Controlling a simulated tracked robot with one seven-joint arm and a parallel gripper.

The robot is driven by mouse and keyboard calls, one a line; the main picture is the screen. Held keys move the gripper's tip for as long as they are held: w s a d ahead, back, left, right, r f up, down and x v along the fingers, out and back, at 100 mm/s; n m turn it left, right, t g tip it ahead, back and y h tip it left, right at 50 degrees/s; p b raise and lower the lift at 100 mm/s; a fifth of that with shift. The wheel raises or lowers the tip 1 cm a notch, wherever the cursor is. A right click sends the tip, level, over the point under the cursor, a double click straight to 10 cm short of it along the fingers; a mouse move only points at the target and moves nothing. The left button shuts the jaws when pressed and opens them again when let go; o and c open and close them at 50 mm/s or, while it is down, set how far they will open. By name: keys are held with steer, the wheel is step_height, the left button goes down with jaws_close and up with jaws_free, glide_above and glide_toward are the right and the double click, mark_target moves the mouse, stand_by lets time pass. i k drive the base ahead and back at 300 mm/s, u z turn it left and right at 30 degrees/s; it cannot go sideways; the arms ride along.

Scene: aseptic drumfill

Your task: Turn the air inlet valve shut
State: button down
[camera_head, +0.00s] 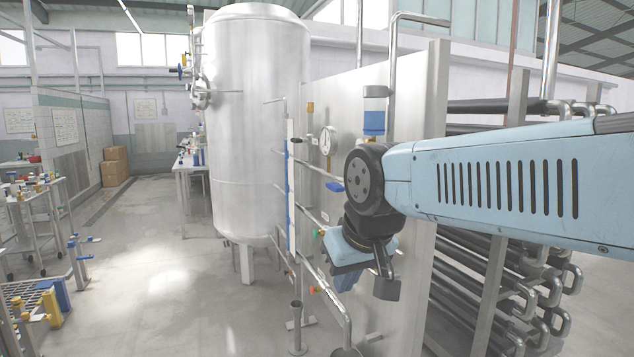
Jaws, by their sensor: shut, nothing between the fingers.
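A blue-handled valve (334,187) sits on the pipework of the metal panel, below a round gauge. Smaller fittings with a green end (317,233) and an orange end (313,290) are lower on the same pipework. No label is readable, so I cannot tell which of these is the air inlet valve. My gripper (347,278) hangs from the dark wrist in front of the panel, below and right of the blue handle and apart from it. It is shut with nothing held. Its fingertips are partly hidden by its own body.
A large steel tank (257,130) stands left of the panel (415,150). A sight glass with blue liquid (374,122) and a gauge (327,141) are on the panel. Pipes stand near the gripper. Black tube racks (480,270) are at right.

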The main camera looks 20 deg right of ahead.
mark_target(335, 188)
steer(key=z, duration=0.2)
steer(key=i, duration=0.85)
steer(key=u, duration=0.1)
